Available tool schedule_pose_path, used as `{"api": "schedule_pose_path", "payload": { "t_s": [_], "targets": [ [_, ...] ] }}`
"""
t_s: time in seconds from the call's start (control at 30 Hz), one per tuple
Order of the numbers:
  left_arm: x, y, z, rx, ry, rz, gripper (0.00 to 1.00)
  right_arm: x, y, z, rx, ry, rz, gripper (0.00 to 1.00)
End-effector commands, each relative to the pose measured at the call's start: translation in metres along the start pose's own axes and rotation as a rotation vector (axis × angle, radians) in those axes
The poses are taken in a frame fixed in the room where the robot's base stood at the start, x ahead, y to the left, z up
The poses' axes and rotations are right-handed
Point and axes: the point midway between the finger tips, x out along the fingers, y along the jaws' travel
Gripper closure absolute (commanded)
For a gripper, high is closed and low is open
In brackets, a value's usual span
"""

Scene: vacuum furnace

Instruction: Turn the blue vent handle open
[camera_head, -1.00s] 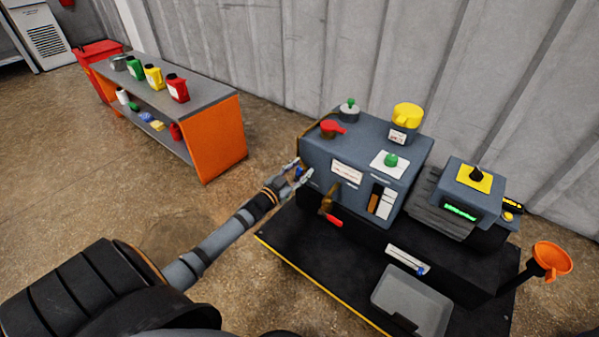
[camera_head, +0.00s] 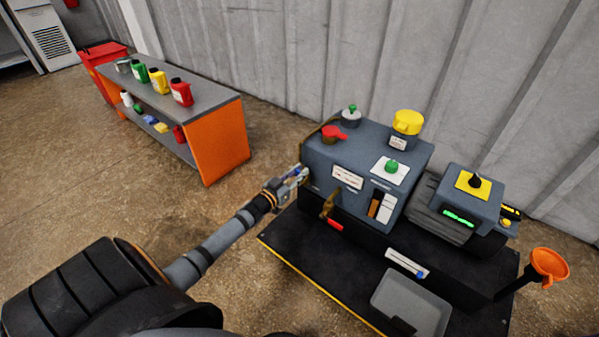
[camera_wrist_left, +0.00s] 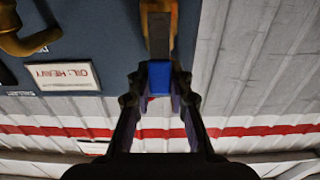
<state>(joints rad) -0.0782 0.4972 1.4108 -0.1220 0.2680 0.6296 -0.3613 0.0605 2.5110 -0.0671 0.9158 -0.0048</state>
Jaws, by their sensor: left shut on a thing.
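The blue vent handle (camera_wrist_left: 159,76) shows between the fingertips of my left gripper (camera_wrist_left: 160,88) in the left wrist view. The fingers are shut on it, one on each side. A brass-coloured pipe or valve part (camera_wrist_left: 159,22) lies just beyond the handle. In the head view my left gripper (camera_head: 293,178) is at the left side of the grey-blue machine (camera_head: 365,165). The handle is mostly hidden there by the fingers. My right gripper is not in view.
A red-handled brass valve (camera_head: 331,212) sits on the machine's front, and a red knob (camera_head: 333,132) is on top. A black base (camera_head: 310,243) lies below. An orange-sided bench (camera_head: 220,140) with bottles stands to the left; floor between is clear.

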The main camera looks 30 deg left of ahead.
Motion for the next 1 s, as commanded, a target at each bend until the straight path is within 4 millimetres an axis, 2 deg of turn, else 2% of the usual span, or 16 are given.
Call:
{"api": "schedule_pose_path", "payload": {
  "t_s": [0.1,0.13,0.3,0.67,0.77,1.0],
  "targets": [
    [0.000,0.000,0.000,-0.002,0.000,0.000,1.00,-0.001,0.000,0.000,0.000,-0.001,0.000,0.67],
    [0.000,0.000,0.000,-0.002,0.000,0.000,0.78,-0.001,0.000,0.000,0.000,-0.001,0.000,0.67],
    [0.000,0.000,0.000,-0.001,0.000,0.000,0.57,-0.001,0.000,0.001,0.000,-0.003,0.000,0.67],
    [-0.004,-0.001,0.001,0.001,-0.001,0.000,0.57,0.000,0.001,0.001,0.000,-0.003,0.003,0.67],
    [-0.016,0.000,0.002,0.001,-0.002,0.001,0.57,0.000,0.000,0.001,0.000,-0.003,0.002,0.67],
    [-0.062,0.000,0.002,0.003,-0.005,0.004,0.57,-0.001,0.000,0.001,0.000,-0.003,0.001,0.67]
  ]
}}
